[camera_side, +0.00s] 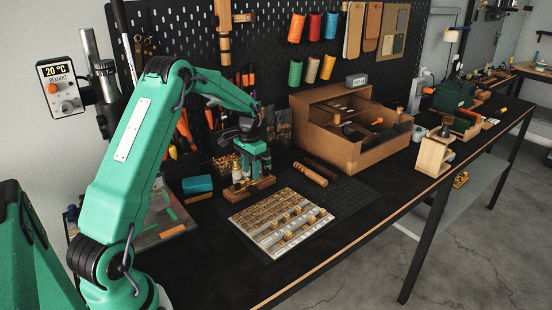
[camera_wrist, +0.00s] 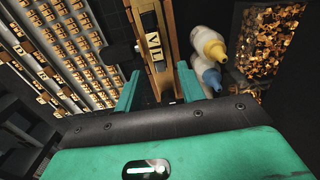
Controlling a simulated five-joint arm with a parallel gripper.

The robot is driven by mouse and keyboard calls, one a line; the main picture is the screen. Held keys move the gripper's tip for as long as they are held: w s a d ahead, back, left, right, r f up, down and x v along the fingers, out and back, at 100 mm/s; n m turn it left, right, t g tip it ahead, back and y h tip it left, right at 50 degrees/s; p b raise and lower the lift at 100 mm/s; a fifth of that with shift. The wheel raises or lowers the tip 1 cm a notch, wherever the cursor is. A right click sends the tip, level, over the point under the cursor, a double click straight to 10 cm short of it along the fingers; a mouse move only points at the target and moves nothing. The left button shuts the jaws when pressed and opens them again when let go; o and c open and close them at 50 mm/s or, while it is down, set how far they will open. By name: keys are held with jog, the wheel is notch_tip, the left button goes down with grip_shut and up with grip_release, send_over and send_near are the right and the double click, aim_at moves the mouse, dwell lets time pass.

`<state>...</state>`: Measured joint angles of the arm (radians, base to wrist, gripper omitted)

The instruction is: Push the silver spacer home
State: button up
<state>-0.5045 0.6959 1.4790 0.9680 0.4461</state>
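My gripper (camera_wrist: 158,72) shows in the wrist view with its two green fingers well apart, reaching toward a narrow wooden holder (camera_wrist: 161,75). Pale letter tiles (camera_wrist: 152,46) stand in a row in the holder, and a black knob-like part (camera_wrist: 122,52) is at its left. I cannot make out a silver spacer in either view; it may be hidden or too small. In the side view, my gripper (camera_side: 256,174) points down just above or at the wooden holder (camera_side: 262,185). Whether the fingers touch the holder cannot be told.
A tray of letter tiles (camera_side: 262,234) lies in front on a dark mat. Small bottles with yellow and blue caps (camera_wrist: 209,46) stand close right of the holder in the wrist view, beside a bin of brass-coloured pieces (camera_wrist: 268,45).

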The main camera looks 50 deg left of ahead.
jog(key=shift+r, duration=3.05)
jog(key=s+d+r+t, duration=0.1)
jog(key=s+d+r, duration=0.3)
jog(key=d+r, duration=0.35)
jog(key=s+d+r+t, duration=0.2)
jog(key=s+d+r, duration=0.35)
jog(key=d, duration=0.25)
jog(key=s+d+t, duration=0.2)
jog(key=s+d, duration=0.8)
jog(key=s, duration=0.5)
jog(key=shift+d+f+m+t, duration=0.2)
jog(key=shift+m+t, duration=0.1)
